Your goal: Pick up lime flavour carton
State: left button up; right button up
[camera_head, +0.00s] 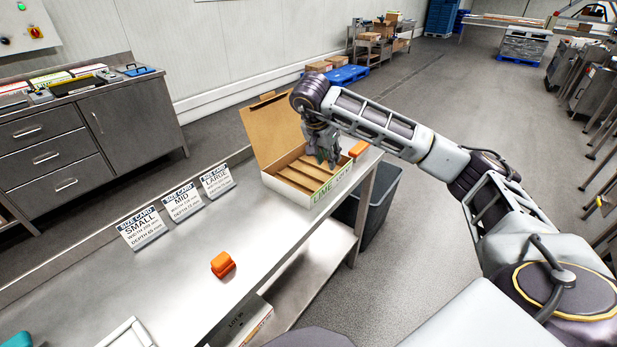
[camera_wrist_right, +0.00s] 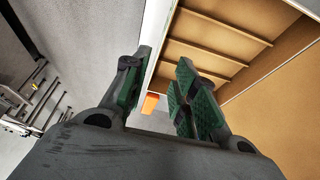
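The lime carton (camera_head: 284,191) stands on the steel table with its brown lid (camera_head: 265,130) raised at the back. Its white side has green LIME lettering, and the inside is split by several brown dividers. My right gripper (camera_head: 324,154) is at the carton's right side, pointing down. In the right wrist view the gripper (camera_wrist_right: 157,95) is open, with the carton's white wall (camera_wrist_right: 163,48) between its fingers. One finger is outside the wall and the others are on the inner side. I cannot tell whether they touch it. My left gripper is not in view.
An orange block (camera_head: 357,148) lies just beyond the carton, and another orange object (camera_head: 222,264) sits nearer on the table. Size cards (camera_head: 183,202) stand left of the carton. A dark bin (camera_head: 379,204) stands on the floor beside the table. The table between is clear.

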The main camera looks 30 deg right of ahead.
send_over(334, 177)
jog(key=a, duration=0.2)
jog(key=shift+s+d+f, duration=0.1)
jog(key=shift+f, duration=1.2)
jog(key=shift+s+f, duration=0.1)
jog(key=shift+f, duration=1.2)
jog(key=shift+x, duration=2.6)
jog(key=shift+s, duration=0.1)
grip_shut()
